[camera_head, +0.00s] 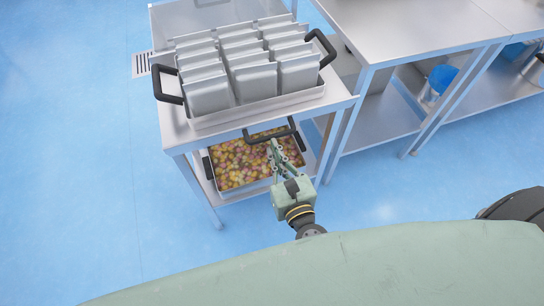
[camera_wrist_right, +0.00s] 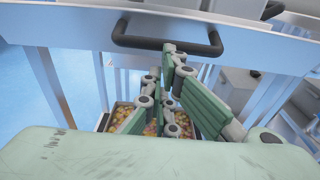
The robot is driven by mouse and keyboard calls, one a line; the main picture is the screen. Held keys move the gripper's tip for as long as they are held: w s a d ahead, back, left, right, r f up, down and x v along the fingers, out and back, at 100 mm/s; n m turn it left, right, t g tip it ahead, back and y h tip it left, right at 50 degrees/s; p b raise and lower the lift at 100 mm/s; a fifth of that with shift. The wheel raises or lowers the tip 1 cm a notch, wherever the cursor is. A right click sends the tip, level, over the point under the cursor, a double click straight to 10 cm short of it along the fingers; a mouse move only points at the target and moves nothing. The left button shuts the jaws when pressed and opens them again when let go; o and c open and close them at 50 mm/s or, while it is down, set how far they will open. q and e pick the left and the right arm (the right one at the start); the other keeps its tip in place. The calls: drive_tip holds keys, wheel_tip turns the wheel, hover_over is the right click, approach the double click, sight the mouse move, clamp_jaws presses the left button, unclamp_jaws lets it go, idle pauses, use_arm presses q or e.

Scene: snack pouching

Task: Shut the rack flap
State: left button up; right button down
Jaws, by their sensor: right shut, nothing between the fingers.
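The metal rack (camera_head: 345,104) stands in front of me, with a black bar handle (camera_head: 259,137) on its front side, just below the top. The handle also shows in the right wrist view (camera_wrist_right: 140,42), against a pale metal strip (camera_wrist_right: 75,28) along the rack's front. I cannot tell the flap's panel or its angle apart from the rack front. My right gripper (camera_head: 273,146) is shut and empty, its fingertips overlapping the handle's lower edge; I cannot tell whether they touch. In the right wrist view the green fingers (camera_wrist_right: 162,72) point up at the handle. My left gripper is out of view.
A tray (camera_head: 262,110) of several grey pouches with black handles sits on the rack's top. A tray of colourful snacks (camera_head: 240,163) lies on the lower shelf, below the handle. Steel tables (camera_head: 425,30) stand to the right. Blue floor (camera_head: 75,160) is free at left.

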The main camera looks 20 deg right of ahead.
drive_tip(key=shift+w+r+p, duration=0.15)
drive_tip(key=shift+r+p, duration=0.2)
drive_tip(key=shift+r, duration=0.35)
drive_tip(key=shift+r, duration=0.1)
idle(1.6)
